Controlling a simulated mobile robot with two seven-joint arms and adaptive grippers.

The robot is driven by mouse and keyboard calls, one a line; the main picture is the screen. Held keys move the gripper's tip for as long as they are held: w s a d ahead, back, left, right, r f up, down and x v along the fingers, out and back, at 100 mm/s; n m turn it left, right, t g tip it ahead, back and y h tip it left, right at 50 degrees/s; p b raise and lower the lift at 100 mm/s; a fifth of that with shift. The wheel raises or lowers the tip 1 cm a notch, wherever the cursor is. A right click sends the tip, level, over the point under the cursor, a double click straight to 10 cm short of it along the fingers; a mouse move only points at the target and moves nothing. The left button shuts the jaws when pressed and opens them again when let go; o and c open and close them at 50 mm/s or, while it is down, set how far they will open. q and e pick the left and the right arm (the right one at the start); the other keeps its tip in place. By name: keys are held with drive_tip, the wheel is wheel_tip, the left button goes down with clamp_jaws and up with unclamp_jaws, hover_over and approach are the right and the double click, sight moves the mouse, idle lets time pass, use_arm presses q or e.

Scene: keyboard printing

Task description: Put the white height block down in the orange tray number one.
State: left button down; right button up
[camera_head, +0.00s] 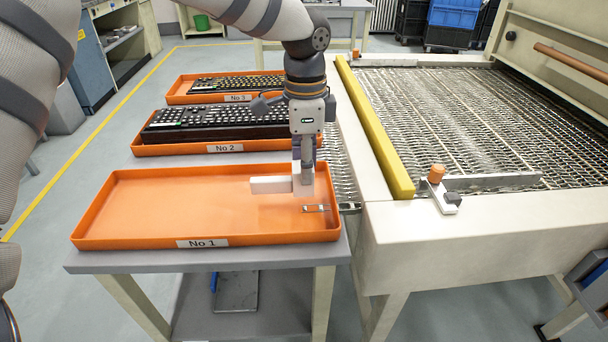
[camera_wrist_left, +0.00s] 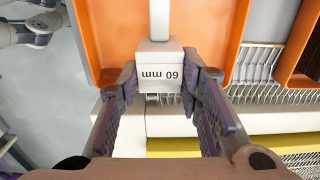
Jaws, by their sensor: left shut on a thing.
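The white height block (camera_head: 270,185) has a square end and a long narrow arm that points left in the head view. My left gripper (camera_head: 304,168) is shut on its square end, over the right part of orange tray number one (camera_head: 130,229). In the left wrist view the left gripper (camera_wrist_left: 160,82) has a finger on each side of the white block (camera_wrist_left: 160,52), which reads "60 mm" upside down. Whether the block touches the tray floor is unclear. My right gripper is not in view.
The conveyor's yellow rail (camera_head: 375,130) runs to the right. The left of tray one is clear.

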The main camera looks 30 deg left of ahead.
use_arm(q)
drive_tip(key=shift+a+f, duration=0.2)
drive_tip(key=shift+f, duration=1.6)
drive_tip(key=c, duration=1.1)
unclamp_jaws()
wheel_tip(320, 180, up, 12)
drive_tip(key=shift+r, duration=0.15)
